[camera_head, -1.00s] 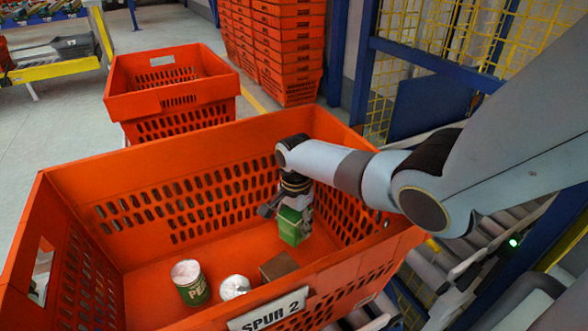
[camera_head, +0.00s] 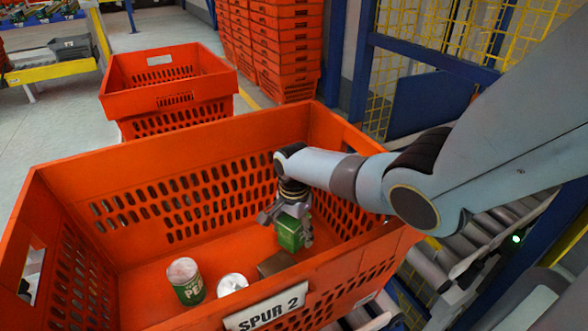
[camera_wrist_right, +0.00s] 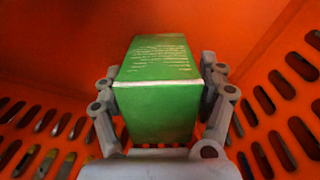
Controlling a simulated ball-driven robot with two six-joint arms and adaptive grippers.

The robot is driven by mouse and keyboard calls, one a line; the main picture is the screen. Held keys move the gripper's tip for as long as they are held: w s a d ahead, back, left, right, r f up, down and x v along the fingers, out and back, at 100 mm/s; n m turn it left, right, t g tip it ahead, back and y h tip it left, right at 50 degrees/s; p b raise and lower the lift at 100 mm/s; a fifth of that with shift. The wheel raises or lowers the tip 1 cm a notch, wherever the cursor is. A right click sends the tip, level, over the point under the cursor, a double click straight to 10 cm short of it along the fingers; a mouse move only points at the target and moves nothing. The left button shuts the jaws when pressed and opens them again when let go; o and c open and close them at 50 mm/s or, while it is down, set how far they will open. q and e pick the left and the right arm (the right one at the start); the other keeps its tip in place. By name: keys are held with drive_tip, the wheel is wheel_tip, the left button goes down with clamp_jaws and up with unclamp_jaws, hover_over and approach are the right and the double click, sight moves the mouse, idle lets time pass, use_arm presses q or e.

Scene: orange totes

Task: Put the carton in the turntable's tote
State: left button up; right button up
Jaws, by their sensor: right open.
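The green carton (camera_head: 289,232) stands in the near orange tote (camera_head: 180,160), towards its right side. The tote bears a "SPUR 2" label. My right gripper (camera_head: 287,226) reaches down into this tote around the carton, open, with a finger on each side of it. The right wrist view shows the carton (camera_wrist_right: 160,88) between the fingers (camera_wrist_right: 162,100), its printed face up close. I cannot tell whether the fingers touch it. My left gripper is not in view. No turntable can be made out for sure.
A pea can (camera_head: 186,281), a white-topped can (camera_head: 232,285) and a brown box (camera_head: 276,263) are in the same tote, nearer the label. Another orange tote (camera_head: 168,85) stands behind. Stacked totes (camera_head: 270,50) and a blue-framed yellow fence are at the back.

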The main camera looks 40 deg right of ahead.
wheel_tip(320, 180, up, 11)
drive_tip(key=p, duration=0.5)
drive_tip(key=shift+r+p, duration=0.4)
drive_tip(key=shift+r, duration=0.25)
